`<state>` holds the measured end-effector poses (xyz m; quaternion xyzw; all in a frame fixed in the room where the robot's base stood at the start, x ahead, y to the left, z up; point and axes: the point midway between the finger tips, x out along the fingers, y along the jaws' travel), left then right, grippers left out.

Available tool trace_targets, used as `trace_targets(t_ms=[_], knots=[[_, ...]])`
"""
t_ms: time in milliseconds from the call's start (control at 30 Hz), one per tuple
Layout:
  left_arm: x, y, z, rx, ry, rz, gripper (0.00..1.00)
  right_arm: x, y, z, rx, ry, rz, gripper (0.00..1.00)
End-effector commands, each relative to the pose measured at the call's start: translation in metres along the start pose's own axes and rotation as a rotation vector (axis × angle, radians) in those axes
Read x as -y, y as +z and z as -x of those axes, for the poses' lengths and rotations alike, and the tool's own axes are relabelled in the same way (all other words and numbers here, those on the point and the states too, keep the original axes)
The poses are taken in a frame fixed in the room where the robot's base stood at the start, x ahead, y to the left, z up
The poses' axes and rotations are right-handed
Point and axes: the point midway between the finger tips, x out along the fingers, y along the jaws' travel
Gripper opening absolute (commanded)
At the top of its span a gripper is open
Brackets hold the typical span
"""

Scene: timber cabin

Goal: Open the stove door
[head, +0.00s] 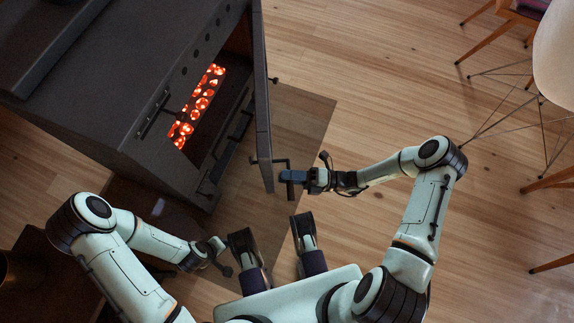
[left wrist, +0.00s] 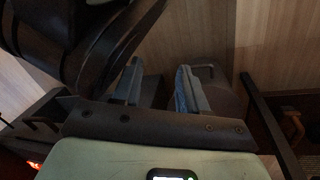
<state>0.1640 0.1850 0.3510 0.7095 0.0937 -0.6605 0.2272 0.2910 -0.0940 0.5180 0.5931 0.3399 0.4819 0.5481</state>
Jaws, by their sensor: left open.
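The dark stove (head: 110,90) stands at the upper left of the head view, with glowing coals (head: 198,105) inside. Its door (head: 263,100) is swung wide open and shows nearly edge-on, to the right of the opening. The door handle (head: 282,162) sticks out near the door's lower end. My right gripper (head: 288,177) is right at the handle; whether its fingers are closed around it cannot be made out. My left gripper is low in front of the stove, away from the door. Its fingers are apart and empty in the left wrist view (left wrist: 160,88).
A white chair (head: 555,60) with thin wire legs stands at the upper right, with wooden chair legs (head: 490,30) nearby. The plank floor (head: 380,90) between the door and the chairs is clear. A dark floor plate (head: 300,120) lies under the door.

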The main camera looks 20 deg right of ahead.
Motion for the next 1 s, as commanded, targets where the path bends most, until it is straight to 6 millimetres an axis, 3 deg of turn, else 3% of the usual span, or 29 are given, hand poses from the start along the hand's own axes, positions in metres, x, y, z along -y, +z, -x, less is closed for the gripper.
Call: trace_targets(t_ms=[300, 467, 800, 1000], knots=[[0.0, 0.0, 0.0, -0.001, 0.0, 0.0, 0.43, 0.001, -0.001, 0.001, -0.002, -0.003, -0.002, 0.46], [-0.002, -0.002, 0.002, -0.008, 0.003, -0.002, 0.43, 0.001, -0.001, 0.014, 0.0, -0.005, -0.002, 0.46], [-0.009, -0.01, 0.008, -0.037, 0.017, -0.01, 0.43, 0.001, -0.001, 0.088, 0.0, -0.005, -0.001, 0.46], [-0.01, -0.011, 0.009, -0.04, 0.018, -0.011, 0.43, 0.001, 0.0, 0.121, 0.0, -0.004, -0.001, 0.46]])
